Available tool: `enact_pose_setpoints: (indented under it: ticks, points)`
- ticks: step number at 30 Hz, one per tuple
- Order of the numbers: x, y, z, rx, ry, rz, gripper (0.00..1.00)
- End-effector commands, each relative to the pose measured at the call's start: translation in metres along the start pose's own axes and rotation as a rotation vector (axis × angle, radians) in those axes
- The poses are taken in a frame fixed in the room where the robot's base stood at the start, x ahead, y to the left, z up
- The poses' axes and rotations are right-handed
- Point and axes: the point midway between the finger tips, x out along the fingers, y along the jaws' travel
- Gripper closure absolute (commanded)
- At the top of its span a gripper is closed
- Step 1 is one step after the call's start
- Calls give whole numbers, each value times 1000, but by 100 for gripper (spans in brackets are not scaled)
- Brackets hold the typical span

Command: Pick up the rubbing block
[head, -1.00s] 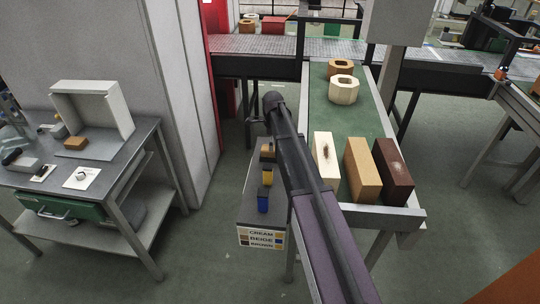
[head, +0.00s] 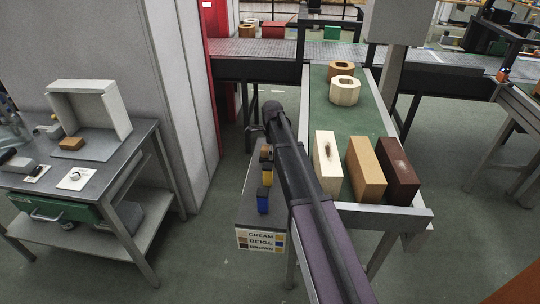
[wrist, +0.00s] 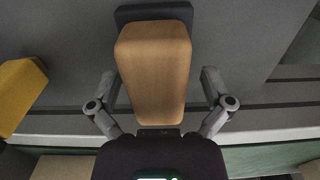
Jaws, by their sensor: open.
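Several small rubbing blocks with dark pads stand in a row on a narrow grey shelf (head: 243,222): a tan wooden one (head: 266,153), a yellow one (head: 267,175) and a blue one (head: 263,203). In the wrist view the tan block (wrist: 155,70) lies centred between the fingers of my gripper (wrist: 159,76), its dark pad at the far end. The fingers are spread, one on each side, with gaps to the block. The yellow block (wrist: 20,95) is at the left. In the head view my arm hides the fingers.
A sign (head: 261,240) on the shelf front reads cream, beige, brown, with colour patches. Cream (head: 327,165), beige (head: 366,170) and brown (head: 398,168) bricks stand on the green-topped bench (head: 340,120) to the right. A metal table (head: 110,165) stands left.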

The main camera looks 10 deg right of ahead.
Motion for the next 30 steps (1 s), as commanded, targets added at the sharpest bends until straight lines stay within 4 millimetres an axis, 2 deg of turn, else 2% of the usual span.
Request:
enact_pose_setpoints:
  ticks: [8,9,18,19,30]
  points:
    - [0,0,0,0,0,0,0]
    - [0,0,0,0,0,0,3]
    - [0,0,0,0,0,0,92]
    - [0,0,0,0,0,0,96]
    - [-2,0,0,0,0,0,96]
